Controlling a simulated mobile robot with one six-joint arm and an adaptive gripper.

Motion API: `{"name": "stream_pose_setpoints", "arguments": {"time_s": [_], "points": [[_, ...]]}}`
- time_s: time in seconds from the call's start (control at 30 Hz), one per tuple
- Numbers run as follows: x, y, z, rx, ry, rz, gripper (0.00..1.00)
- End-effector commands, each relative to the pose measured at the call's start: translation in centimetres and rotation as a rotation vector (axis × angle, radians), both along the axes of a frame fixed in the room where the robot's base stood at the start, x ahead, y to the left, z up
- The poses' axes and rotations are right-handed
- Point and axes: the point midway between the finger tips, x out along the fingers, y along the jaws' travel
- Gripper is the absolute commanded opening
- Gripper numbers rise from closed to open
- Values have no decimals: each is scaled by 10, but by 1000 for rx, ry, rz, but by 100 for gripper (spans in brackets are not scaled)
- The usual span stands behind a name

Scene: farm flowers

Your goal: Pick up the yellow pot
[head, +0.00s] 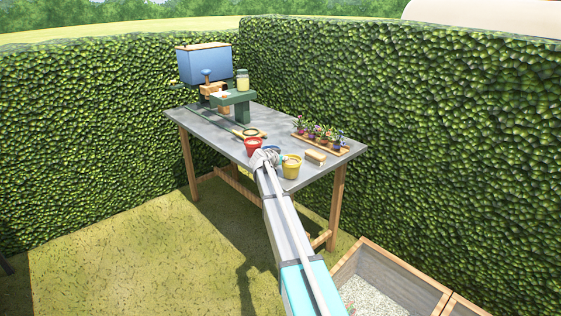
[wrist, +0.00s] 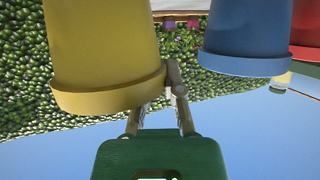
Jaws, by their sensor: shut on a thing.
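The yellow pot (head: 291,169) is at the near edge of the grey table (head: 225,134) in the head view, just right of my gripper (head: 278,159). In the wrist view, where the scene is upside down, the yellow pot (wrist: 105,50) fills the upper left with its rim lowest. My gripper (wrist: 172,82) is shut on the yellow pot at its rim, on the side toward the blue pot. The pot looks upright. I cannot tell whether its base touches the table.
The blue pot (wrist: 245,35) is close beside my fingers, and the red pot (head: 253,146) is beyond it. A wooden block (head: 315,157) and a tray of flowers (head: 322,144) are behind the yellow pot. A green stand (head: 243,108) is farther back. Hedges enclose the table's far sides.

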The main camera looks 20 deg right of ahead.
Motion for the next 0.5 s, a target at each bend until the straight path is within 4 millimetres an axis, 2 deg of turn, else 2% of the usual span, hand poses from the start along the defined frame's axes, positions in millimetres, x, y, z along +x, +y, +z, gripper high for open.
{"name": "stream_pose_setpoints", "arguments": {"time_s": [0.33,0.5], "points": [[0,0,31,-1,0,0,0],[-19,-2,51,-1,1,0,0]]}}
